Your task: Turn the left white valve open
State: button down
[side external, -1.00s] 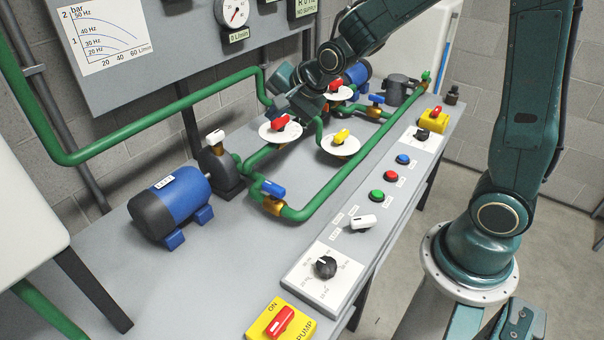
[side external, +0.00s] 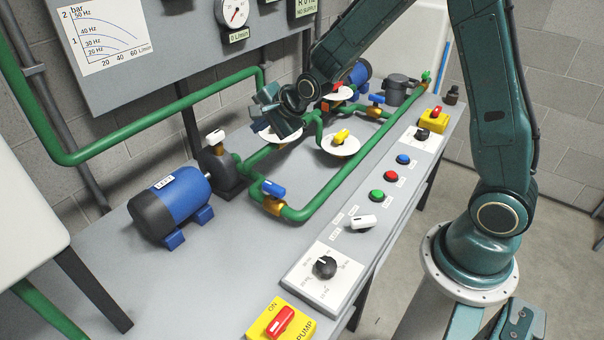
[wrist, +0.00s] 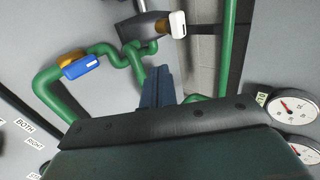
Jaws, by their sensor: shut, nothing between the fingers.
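The left white valve handle (side external: 216,137) sits on top of the dark pump housing in front of the left blue motor (side external: 172,205). In the wrist view the white handle (wrist: 178,24) is near the top, beyond the fingertips and apart from them. My gripper (side external: 266,106) is to the right of the white valve, above the left white disc, and hides the red valve there. In the wrist view my gripper fingers (wrist: 158,72) are together and hold nothing.
A blue valve (side external: 272,189) sits on green pipe nearer the camera; it also shows in the wrist view (wrist: 81,67). A yellow valve (side external: 341,136) stands on a disc to the right. Green pipes cross the bench. The front panel (side external: 330,262) carries knobs and buttons.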

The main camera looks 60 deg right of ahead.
aim_at(225, 138)
jog(key=x, duration=0.9)
jog(key=shift+w, duration=1.85)
